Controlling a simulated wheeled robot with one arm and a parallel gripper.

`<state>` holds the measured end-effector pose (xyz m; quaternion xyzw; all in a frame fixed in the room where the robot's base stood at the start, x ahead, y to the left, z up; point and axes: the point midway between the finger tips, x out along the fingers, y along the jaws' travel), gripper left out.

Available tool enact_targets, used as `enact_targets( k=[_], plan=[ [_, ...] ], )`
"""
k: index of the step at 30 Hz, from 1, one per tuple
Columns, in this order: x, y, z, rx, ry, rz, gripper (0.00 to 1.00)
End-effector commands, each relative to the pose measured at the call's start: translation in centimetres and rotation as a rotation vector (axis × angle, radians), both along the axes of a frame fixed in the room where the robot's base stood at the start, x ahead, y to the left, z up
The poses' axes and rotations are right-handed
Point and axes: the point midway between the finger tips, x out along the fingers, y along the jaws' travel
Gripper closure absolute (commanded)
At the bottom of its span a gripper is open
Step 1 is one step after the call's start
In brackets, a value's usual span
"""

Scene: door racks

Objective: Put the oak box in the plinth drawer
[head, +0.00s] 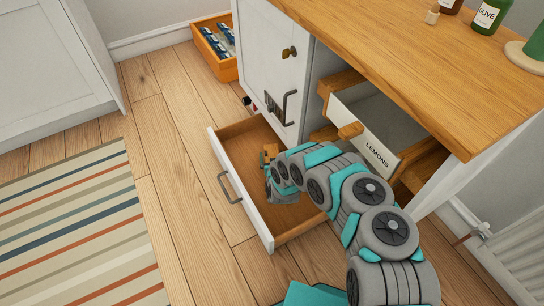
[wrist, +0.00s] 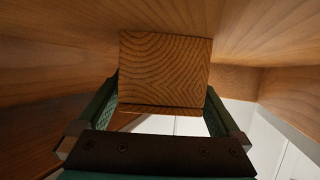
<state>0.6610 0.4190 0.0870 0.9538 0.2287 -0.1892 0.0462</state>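The plinth drawer (head: 238,190) is pulled out low under the white cabinet, with a white front, a grey handle and a brown wooden inside. My gripper (head: 269,158) reaches down into or just over the drawer's back part. In the wrist view my gripper (wrist: 163,104) has a finger on each side of the oak box (wrist: 165,68), a block with curved grain, and appears shut on it. In the head view only a small part of the box (head: 271,148) shows past my gripper. I cannot tell whether the box touches the drawer floor.
The cabinet door (head: 270,60) stands just behind the drawer. A higher drawer labelled LEMONS (head: 372,145) is open to the right. An orange crate (head: 215,47) stands on the floor at the back. A striped rug (head: 80,230) lies at left.

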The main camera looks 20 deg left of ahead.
Motion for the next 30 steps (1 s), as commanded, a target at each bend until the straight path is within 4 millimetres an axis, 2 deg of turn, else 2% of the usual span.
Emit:
enact_targets(
  k=[7, 11, 30],
  plan=[
    [0.0, 0.0, 0.3, 0.000, 0.000, 0.000, 0.00],
    [-0.7, -0.2, 0.6, 0.001, -0.001, 0.003, 0.00],
    [-8.7, -4.2, 4.1, -0.005, 0.003, 0.004, 0.00]
  ],
)
